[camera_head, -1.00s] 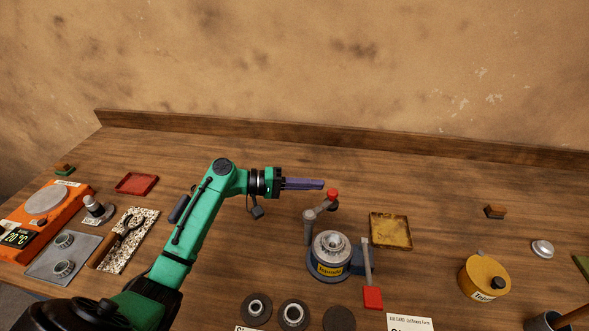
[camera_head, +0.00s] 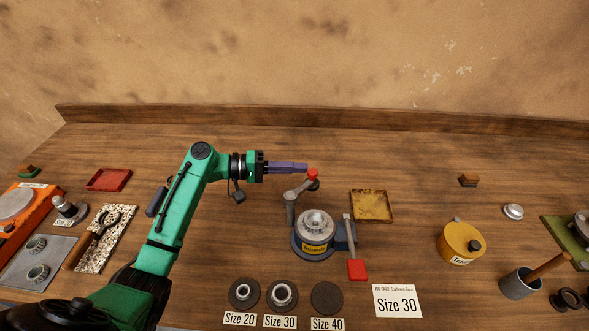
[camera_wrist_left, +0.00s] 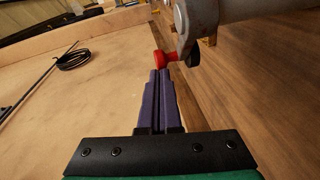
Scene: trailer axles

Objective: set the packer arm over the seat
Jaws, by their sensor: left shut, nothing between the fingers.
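The bearing packer (camera_head: 317,232) stands mid-bench, a blue-grey base with a yellow label and a metal seat (camera_head: 316,221) on top. Its grey packer arm (camera_head: 292,203) rises at the left of the seat and ends in a red knob (camera_head: 312,174) behind it, so the arm is not over the seat. My left gripper (camera_head: 305,168) is shut and empty, its purple fingertips at or just beside the red knob. In the left wrist view the fingertips (camera_wrist_left: 160,74) end close to the red knob (camera_wrist_left: 160,61); I cannot tell whether they touch. My right gripper is not in view.
A lever with a red handle (camera_head: 357,269) is at the packer's right. A yellow tray (camera_head: 371,205) lies behind it, a yellow tin (camera_head: 461,242) further right. Bearings on dark discs (camera_head: 281,294) and a Size 30 card (camera_head: 397,301) lie in front.

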